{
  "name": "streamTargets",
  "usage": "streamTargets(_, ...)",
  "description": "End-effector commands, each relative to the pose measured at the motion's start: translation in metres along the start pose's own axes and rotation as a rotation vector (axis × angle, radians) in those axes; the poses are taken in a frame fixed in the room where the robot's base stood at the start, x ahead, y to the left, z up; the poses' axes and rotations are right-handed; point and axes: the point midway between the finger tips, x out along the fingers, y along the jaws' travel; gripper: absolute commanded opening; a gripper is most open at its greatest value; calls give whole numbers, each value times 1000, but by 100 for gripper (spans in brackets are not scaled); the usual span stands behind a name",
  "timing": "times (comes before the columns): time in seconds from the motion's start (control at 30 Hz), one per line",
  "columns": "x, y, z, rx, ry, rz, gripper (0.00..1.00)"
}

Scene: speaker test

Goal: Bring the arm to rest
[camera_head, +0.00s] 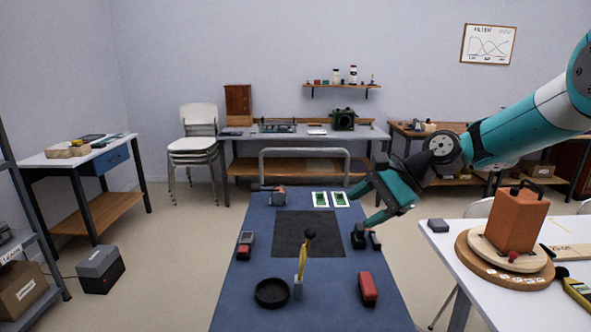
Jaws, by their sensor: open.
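My arm, teal with dark joints, reaches in from the upper right. My gripper (362,204) is open and empty, above the right side of the blue-topped cart (335,290). Its fingers point left and down, and nothing shows between them. A small dark device (360,238) shows just below the lower finger; I cannot tell the exact gap. A black square mat (300,229) lies in the middle of the cart, left of my gripper. Two green boards on white cards (330,199) lie near the cart's far end, just left of the upper finger.
The cart also holds a black dish (272,293), a yellow stand with a dark ball (303,264), a red block (368,288) and a handheld meter (246,243). At right, a white table (457,242) bears an orange case (523,221) on round boards.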

Motion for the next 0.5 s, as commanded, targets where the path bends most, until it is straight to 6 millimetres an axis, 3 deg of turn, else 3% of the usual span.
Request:
streamTargets(0.03, -4, 8, 34, -142, 19, 42, 58)
streamTargets(0.2, -16, 64, 121, -641, 51, 208, 58)
streamTargets(0.33, -28, 124, 170, -1002, 30, 338, 58)
streamTargets(0.5, -42, 192, 203, -1343, -28, 466, 58)
